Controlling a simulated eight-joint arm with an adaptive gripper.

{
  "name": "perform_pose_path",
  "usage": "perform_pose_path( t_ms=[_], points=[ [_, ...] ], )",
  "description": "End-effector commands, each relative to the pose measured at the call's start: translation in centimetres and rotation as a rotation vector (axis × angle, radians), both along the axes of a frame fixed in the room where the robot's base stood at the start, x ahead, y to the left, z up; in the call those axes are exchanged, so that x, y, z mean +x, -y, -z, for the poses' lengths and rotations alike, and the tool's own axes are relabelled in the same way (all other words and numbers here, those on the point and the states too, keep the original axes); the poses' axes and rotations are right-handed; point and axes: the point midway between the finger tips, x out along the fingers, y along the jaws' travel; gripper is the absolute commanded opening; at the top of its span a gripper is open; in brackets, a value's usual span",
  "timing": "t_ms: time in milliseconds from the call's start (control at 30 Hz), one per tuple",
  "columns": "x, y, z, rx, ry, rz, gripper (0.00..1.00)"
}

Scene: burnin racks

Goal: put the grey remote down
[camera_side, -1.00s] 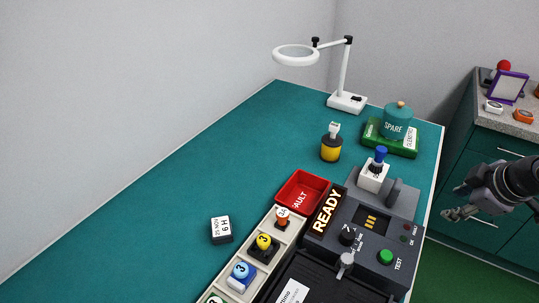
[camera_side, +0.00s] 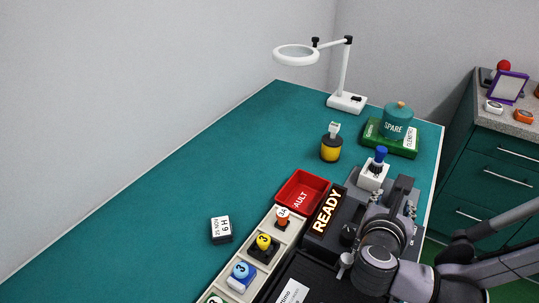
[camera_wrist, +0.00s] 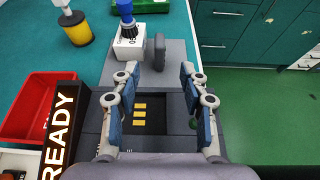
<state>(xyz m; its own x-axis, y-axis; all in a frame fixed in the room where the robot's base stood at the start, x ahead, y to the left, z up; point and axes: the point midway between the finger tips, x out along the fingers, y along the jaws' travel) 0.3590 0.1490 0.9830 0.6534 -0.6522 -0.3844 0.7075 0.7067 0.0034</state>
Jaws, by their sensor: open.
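No grey remote can be made out in either view. My gripper (camera_side: 393,203) is over the grey test station at the right edge of the teal bench; it also shows in the wrist view (camera_wrist: 158,78). Its two blue-padded fingers are apart, with nothing between them. Below and between them, the wrist view shows the grey station (camera_wrist: 176,88) with a dark socket and yellow contact strips (camera_wrist: 139,113). A dark grey upright flap (camera_wrist: 158,52) stands just beyond the fingertips. In the side view my arm hides the station's right part.
A white block with a blue-topped plug (camera_side: 373,176) stands behind the station. A red FAULT bin (camera_side: 318,184), a lit READY sign (camera_side: 327,211) and a tray of coloured pieces (camera_side: 286,238) are left of it. The bench's left middle is mostly clear, except a small labelled block (camera_side: 222,230).

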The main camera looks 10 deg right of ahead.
Motion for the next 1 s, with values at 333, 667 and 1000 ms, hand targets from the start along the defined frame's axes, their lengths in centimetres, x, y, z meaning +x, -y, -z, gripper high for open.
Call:
perform_pose_path(
  t_ms=[333,667,1000],
  points=[
    [3.0,3.0,1.7,-0.006,-0.002,0.002,0.44],
    [4.8,4.9,2.6,-0.005,-0.002,0.003,0.44],
    [7.1,7.0,3.7,-0.004,-0.001,-0.001,0.44]
  ],
)
